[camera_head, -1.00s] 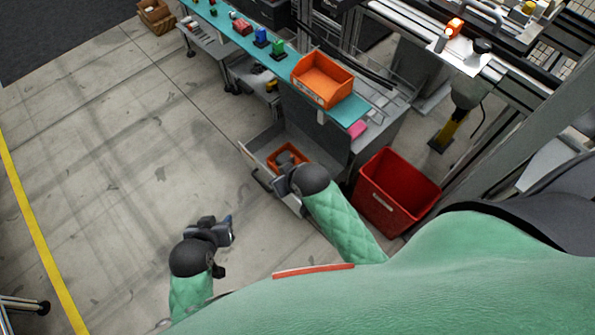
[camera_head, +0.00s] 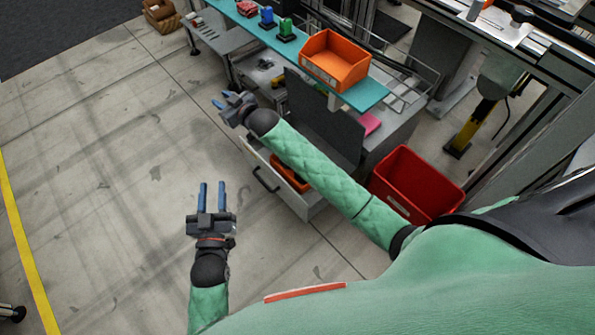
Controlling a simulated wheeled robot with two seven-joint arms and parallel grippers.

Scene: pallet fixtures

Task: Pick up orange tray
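An orange tray (camera_head: 336,62), open at the top, stands on the teal worktop. A second, smaller orange tray (camera_head: 290,178) lies in the open drawer below and is partly hidden by my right arm. My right gripper (camera_head: 221,98) is open and empty, out past the drawer's left side, apart from both trays. My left gripper (camera_head: 212,185) is open and empty over the floor at lower left, with its two blue fingers parallel and pointing up the picture.
The open drawer (camera_head: 262,178) sticks out from the bench below the teal worktop (camera_head: 368,93). Green (camera_head: 286,29) and blue (camera_head: 267,16) items stand left of the upper tray. A red crate (camera_head: 425,190) stands on the floor at right.

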